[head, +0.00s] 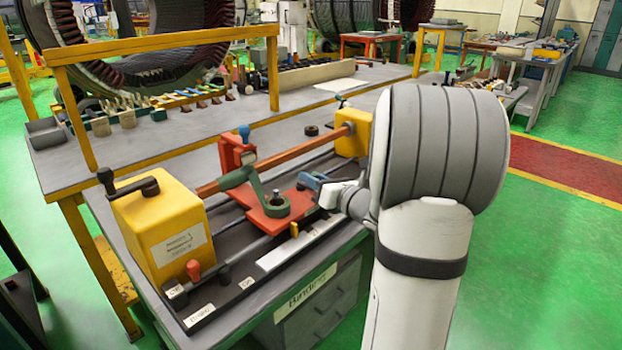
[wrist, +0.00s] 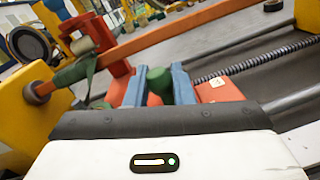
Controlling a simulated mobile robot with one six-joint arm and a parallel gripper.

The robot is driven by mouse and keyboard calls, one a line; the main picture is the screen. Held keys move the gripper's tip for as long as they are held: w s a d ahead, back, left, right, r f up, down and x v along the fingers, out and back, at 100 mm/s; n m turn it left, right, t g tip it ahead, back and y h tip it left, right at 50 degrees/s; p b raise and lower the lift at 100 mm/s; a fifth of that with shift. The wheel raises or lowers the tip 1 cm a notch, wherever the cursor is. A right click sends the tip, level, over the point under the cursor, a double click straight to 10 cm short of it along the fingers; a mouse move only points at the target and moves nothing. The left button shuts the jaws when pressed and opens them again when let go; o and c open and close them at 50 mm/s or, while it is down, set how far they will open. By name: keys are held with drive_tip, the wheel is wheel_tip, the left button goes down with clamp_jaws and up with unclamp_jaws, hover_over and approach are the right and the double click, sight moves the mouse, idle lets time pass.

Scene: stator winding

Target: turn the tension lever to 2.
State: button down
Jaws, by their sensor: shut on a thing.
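In the wrist view, a short upright green knob (wrist: 159,84) stands between the two blue fingers of my gripper (wrist: 158,90), which are shut on it. I take it to be the tension lever's grip. In the head view, my gripper (head: 314,182) is low at the right side of the red carriage plate (head: 266,216), and what it holds is hidden there. The red plate also shows in the wrist view (wrist: 231,91). A green curved arm with a round hub (head: 272,205) sits on the plate. A small pale tag (wrist: 216,82) is right of my fingers; its marking is unreadable.
A copper bar (head: 296,157) runs above the carriage between a yellow block (head: 164,228) with a black crank and a farther yellow block (head: 353,132). A red upright (head: 234,160) stands on the carriage. A yellow rail (head: 170,45) crosses behind. A red knob (head: 194,270) is at front left.

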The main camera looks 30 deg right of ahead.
drive_tip(key=n+y+p, duration=0.1)
drive_tip(key=d+n+g+y+p, duration=0.1)
drive_tip(key=y, duration=0.1)
drive_tip(key=w+n+g+y+p, duration=0.1)
drive_tip(key=y, duration=0.1)
drive_tip(key=shift+d+r+n, duration=0.15)
drive_tip(key=shift+d+n, duration=0.15)
drive_tip(key=shift+w+d+n+g+y+p, duration=0.1)
drive_tip(key=shift+w+n+g+y+p, duration=0.1)
drive_tip(key=shift+n+g+y+p, duration=0.6)
drive_tip(key=shift+w+d+n+g+y+p, duration=0.15)
drive_tip(key=shift+n+g+y+p, duration=0.45)
drive_tip(key=shift+g+y, duration=0.4)
drive_tip(key=shift+n, duration=0.3)
drive_tip(key=c, duration=1.3)
unclamp_jaws()
drive_tip(key=v, duration=0.8)
drive_tip(key=shift+w, duration=0.1)
